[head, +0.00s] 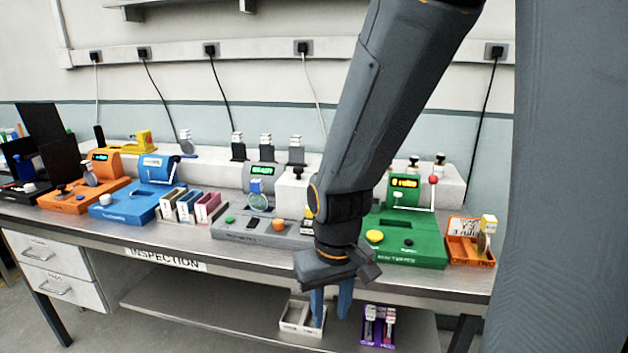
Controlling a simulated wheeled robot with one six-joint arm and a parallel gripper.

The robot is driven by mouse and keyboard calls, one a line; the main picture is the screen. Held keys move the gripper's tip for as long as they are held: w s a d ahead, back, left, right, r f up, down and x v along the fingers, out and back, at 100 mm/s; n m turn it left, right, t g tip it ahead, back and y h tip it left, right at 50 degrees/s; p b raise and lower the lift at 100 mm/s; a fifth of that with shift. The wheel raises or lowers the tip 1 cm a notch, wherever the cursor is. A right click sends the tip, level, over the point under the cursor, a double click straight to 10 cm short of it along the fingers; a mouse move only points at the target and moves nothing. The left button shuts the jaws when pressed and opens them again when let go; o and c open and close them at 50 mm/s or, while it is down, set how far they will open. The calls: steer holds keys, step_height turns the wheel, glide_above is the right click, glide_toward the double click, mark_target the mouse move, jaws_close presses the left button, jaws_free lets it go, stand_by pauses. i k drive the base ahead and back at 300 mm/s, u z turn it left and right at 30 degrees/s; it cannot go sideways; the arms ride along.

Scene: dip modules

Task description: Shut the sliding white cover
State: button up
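The grey module (231,231) stands in the middle of the bench, with a lit green display and small knobs and buttons. A white box-shaped part (289,196) sits at its back right, beside the display; it looks like the white cover, but I cannot tell how far it is slid. My arm passes just right of it and hides the module's right side. My gripper (331,301) points down in front of the bench's front edge, apart from the cover. Its two blue fingers are spread, with nothing seen between them.
A green module (420,252) with a red-knobbed lever and an orange bin (457,252) stand to the right. Blue (117,212) and orange (60,200) modules stand to the left. A white tray (288,326) and a purple holder (389,343) are on the lower shelf, near my fingers in the picture.

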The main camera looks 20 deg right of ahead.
mark_target(290, 188)
steer(key=z, duration=0.45)
steer(key=i, duration=0.55)
steer(key=u, duration=0.3)
steer(key=k, duration=0.5)
steer(key=u, duration=1.25)
steer(key=i, duration=0.5)
steer(key=z, duration=2.15)
